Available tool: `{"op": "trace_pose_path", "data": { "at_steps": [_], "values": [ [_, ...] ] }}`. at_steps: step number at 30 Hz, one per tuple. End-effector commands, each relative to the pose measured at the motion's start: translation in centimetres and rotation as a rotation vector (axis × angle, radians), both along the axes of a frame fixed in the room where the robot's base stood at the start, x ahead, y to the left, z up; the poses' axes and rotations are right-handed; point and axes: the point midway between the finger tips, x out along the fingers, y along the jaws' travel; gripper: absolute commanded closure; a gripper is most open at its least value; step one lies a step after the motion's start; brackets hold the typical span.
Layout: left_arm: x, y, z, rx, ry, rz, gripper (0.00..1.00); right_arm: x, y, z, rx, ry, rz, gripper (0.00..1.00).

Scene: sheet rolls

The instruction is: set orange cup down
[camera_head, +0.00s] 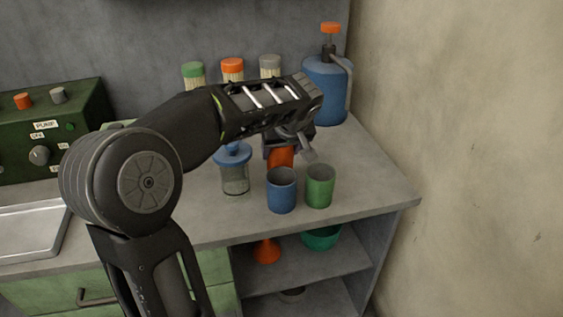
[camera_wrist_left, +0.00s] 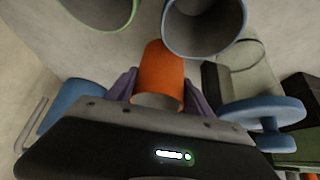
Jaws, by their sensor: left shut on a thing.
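The orange cup (camera_head: 280,157) is partly hidden by my left gripper (camera_head: 290,145) in the head view. In the left wrist view the orange cup (camera_wrist_left: 161,72) sits between the two purple fingers of my left gripper (camera_wrist_left: 158,90), which is shut on it. The cup is behind the blue cup (camera_head: 281,192) and the green cup (camera_head: 319,187), which stand upright side by side on the counter (camera_head: 375,185). Whether the orange cup's base touches the counter is hidden. My right gripper is not in view.
A jar with a blue lid (camera_head: 235,175) stands left of the cups. A blue pump bottle (camera_head: 326,88) stands at the back right. Several containers with coloured lids line the wall. The counter right of the green cup is clear. An orange funnel (camera_head: 266,251) and green bowl (camera_head: 320,238) sit on the shelf below.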

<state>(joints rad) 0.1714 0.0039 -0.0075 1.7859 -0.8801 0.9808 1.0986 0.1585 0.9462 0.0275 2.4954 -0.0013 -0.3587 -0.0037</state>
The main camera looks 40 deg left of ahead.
Motion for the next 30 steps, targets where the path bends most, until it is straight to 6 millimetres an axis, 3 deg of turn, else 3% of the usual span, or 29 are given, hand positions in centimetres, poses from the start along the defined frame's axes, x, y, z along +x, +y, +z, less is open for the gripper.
{"op": "trace_pose_path", "data": {
  "at_steps": [4, 12, 25, 26, 30],
  "values": [
    [0.0, 0.0, -0.3, 0.000, 0.000, 0.000, 0.93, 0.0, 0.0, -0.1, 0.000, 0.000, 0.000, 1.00],
    [0.0, 0.0, -3.6, -0.001, 0.001, 0.000, 0.93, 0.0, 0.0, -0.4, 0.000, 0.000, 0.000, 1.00],
    [0.0, 0.0, -4.1, 0.000, -0.001, -0.001, 0.93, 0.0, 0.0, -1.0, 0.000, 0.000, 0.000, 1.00],
    [0.0, 0.0, -4.0, 0.000, -0.001, -0.001, 0.38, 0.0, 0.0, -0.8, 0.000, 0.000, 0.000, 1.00],
    [0.0, 0.0, -4.0, 0.000, -0.001, -0.001, 0.26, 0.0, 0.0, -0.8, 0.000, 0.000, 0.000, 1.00]
  ]
}}
